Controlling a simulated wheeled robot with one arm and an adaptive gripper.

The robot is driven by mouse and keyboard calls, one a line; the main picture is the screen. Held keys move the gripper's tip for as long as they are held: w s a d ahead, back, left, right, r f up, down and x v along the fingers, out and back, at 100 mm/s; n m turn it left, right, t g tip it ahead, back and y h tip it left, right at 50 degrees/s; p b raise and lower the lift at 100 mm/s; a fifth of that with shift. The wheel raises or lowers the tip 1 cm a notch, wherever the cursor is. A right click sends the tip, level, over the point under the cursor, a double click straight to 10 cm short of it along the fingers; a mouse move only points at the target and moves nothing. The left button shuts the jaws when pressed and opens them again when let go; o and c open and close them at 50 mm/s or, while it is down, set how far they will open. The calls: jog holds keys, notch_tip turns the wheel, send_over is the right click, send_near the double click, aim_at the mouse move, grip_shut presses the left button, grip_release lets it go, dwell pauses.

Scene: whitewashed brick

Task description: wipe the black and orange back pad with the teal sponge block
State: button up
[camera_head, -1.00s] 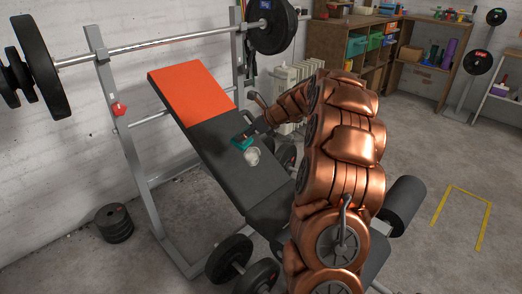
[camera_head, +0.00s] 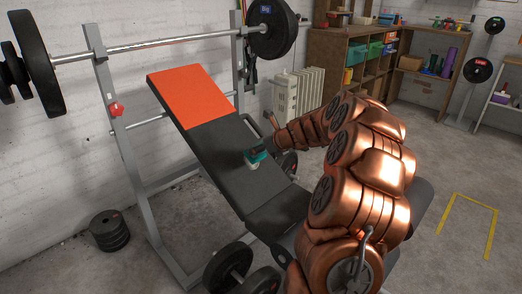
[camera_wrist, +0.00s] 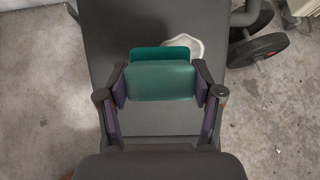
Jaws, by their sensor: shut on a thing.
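The black and orange back pad (camera_head: 215,140) is an inclined bench back, orange at its upper end and black below. My gripper (camera_wrist: 160,88) is shut on the teal sponge block (camera_wrist: 160,80), one finger on each side. In the head view the sponge (camera_head: 257,157) is over the lower black part of the pad, close to or on its surface; I cannot tell if it touches. In the wrist view a pale mark (camera_wrist: 194,50) on the black pad shows just beyond the sponge, partly hidden by it.
A barbell (camera_head: 160,47) rests on the rack uprights above the pad's upper end. Dumbbells (camera_head: 230,268) lie beside the bench on the floor. A radiator (camera_head: 303,92) and shelves (camera_head: 345,55) stand behind. The floor at the right is open.

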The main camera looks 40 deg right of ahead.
jog(key=shift+w+a+f+b, duration=0.1)
jog(key=shift+w+f+b, duration=0.25)
jog(key=shift+f+b, duration=0.35)
jog(key=shift+w+d+f+b, duration=0.1)
jog(key=shift+w+f+b, duration=0.4)
jog(key=shift+b, duration=0.35)
jog(key=shift+w+a+f+b, duration=0.1)
jog(key=shift+w+f+b, duration=0.15)
jog(key=shift+f+b, duration=0.5)
jog(key=shift+w+a+f, duration=0.1)
jog(key=shift+w+f, duration=0.45)
jog(key=shift+f, duration=0.2)
jog(key=shift+p, duration=0.35)
jog(key=shift+d+r+p, duration=0.2)
jog(key=shift+d+p, duration=0.3)
jog(key=shift+p, duration=0.1)
jog(key=d+p, duration=0.3)
jog(key=shift+w, duration=0.2)
jog(key=shift+w+d+p, duration=0.15)
jog(key=shift+d+p, duration=0.65)
jog(key=shift+p, duration=0.1)
jog(key=shift+w+d+p, duration=0.15)
jog(key=shift+d+p, duration=0.65)
jog(key=shift+p, duration=0.05)
jog(key=shift+d+f, duration=0.25)
jog(key=shift+d, duration=0.1)
jog(key=shift+p, duration=0.3)
jog(key=shift+r+p, duration=0.1)
jog(key=shift+p, duration=0.45)
